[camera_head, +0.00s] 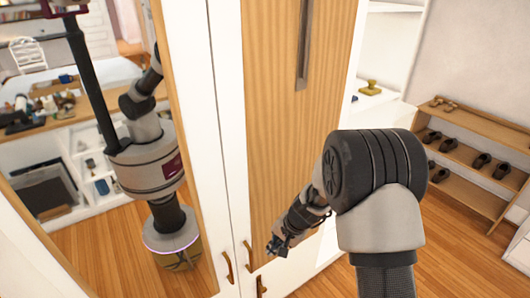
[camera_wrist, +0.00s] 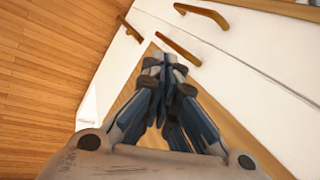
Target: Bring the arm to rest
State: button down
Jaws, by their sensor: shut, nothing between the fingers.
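My gripper (camera_head: 277,246) hangs low in front of the wardrobe's wooden door, at the end of my bent grey and black arm. In the wrist view, my gripper (camera_wrist: 165,66) has its fingertips together with nothing between them. It points toward the wooden handles on the white door edges, apart from them as far as I can tell. The wardrobe door (camera_head: 290,120) has a wood panel in a white frame and appears closed.
A mirror door (camera_head: 120,150) on the left reflects my body and a cluttered desk. A shoe rack (camera_head: 470,155) stands at right. Wooden floor (camera_head: 450,245) is clear there.

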jog(key=s+d+r+n, duration=0.1)
jog(key=s+r, duration=0.2)
jog(key=r, duration=0.4)
jog(key=s+d+r+n+t, duration=0.1)
jog(key=s+r+n, duration=0.1)
jog(key=s+r, duration=0.3)
jog(key=s+d+r+n, duration=0.1)
jog(key=s+r, duration=0.1)
jog(key=r, duration=0.6)
jog(key=s+d+r+n+h, duration=0.1)
jog(key=s+d+r, duration=0.3)
jog(key=s, duration=0.5)
jog(key=s+d+r+n+t+h, duration=0.1)
jog(key=s+d+r+h, duration=0.1)
jog(key=s, duration=0.8)
jog(key=shift+s+d+r+n+t+h, duration=0.3)
jog(key=shift+d+r+h, duration=0.1)
jog(key=shift+d+r, duration=0.6)
jog(key=shift+d+f, duration=0.1)
